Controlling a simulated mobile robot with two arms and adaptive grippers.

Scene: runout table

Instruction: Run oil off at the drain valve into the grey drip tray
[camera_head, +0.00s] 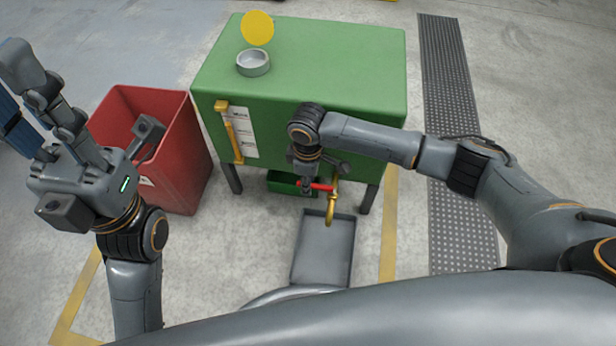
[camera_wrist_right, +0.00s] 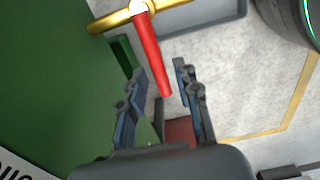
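The green tank (camera_head: 300,90) has a brass drain valve (camera_head: 331,208) at its lower front, with a red lever (camera_head: 321,187). The grey drip tray (camera_head: 322,262) lies on the floor; the spout's end appears over its far part. No oil stream is visible. My right gripper (camera_head: 306,188) is at the lever. In the right wrist view the red lever (camera_wrist_right: 150,50) reaches between the open fingers of my right gripper (camera_wrist_right: 162,78), with gaps on both sides. My left gripper (camera_head: 15,90) is raised at the far left, fingers apart and empty.
A red bin (camera_head: 180,175) stands left of the tank. The tank top has a filler neck (camera_head: 253,66) with its yellow lid (camera_head: 257,28) raised. A yellow gauge (camera_head: 233,138) is on the front. A dark grating (camera_head: 450,90) runs along the right floor.

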